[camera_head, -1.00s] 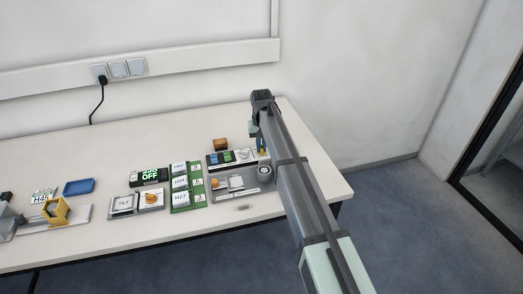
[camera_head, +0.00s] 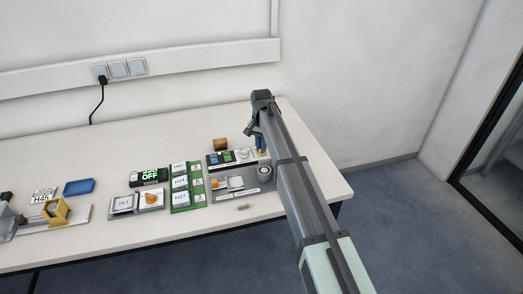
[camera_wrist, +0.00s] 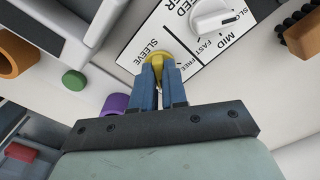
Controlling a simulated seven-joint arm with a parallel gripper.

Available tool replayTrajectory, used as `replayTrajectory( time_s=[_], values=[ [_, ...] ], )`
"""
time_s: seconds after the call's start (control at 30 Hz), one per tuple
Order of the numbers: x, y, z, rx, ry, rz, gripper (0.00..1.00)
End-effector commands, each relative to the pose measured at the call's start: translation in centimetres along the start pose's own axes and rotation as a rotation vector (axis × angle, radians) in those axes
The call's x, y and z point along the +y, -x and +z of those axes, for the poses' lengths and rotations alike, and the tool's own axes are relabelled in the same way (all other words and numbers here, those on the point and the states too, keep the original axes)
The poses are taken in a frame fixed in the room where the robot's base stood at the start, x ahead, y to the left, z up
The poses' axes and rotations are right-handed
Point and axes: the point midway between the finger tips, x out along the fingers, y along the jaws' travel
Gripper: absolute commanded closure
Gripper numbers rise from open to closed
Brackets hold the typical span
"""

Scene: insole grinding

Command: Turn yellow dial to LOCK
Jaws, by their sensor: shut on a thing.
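The yellow dial (camera_wrist: 152,58) is in the upper middle of the wrist view, on a white panel (camera_wrist: 136,40) beside the words SLEEVE and FREE. The word LOCK is not visible. My gripper (camera_wrist: 159,72) has blue fingers, shut on the yellow dial with their tips at its near side. The fingers hide part of the dial, so I cannot read its pointer. In the head view my gripper (camera_head: 261,146) is at the right end of the control unit (camera_head: 226,160), and my arm covers that area.
A white speed knob (camera_wrist: 212,17) sits close to the yellow dial. A green disc (camera_wrist: 74,83), a purple ring (camera_wrist: 115,103) and an orange ring (camera_wrist: 12,55) lie at left. The table's right end (camera_head: 325,185) is clear.

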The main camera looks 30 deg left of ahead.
Motion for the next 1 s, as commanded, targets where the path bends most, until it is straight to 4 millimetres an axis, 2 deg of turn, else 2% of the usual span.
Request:
replayTrajectory(
  time_s=[0.07, 0.1, 0.3, 0.67, 1.0],
  values=[
    [0.0, 0.0, 0.0, 0.0, -0.061, 0.0, 1.0],
    [0.0, 0.0, 0.0, 0.0, -0.07, 0.0, 0.85],
    [0.0, 0.0, 0.0, 0.0, -0.066, 0.0, 0.68],
    [0.0, 0.3, 0.0, 0.0, -0.064, 0.0, 0.68],
    [0.0, 2.4, 0.0, 0.001, -0.063, -0.001, 0.68]
  ],
)
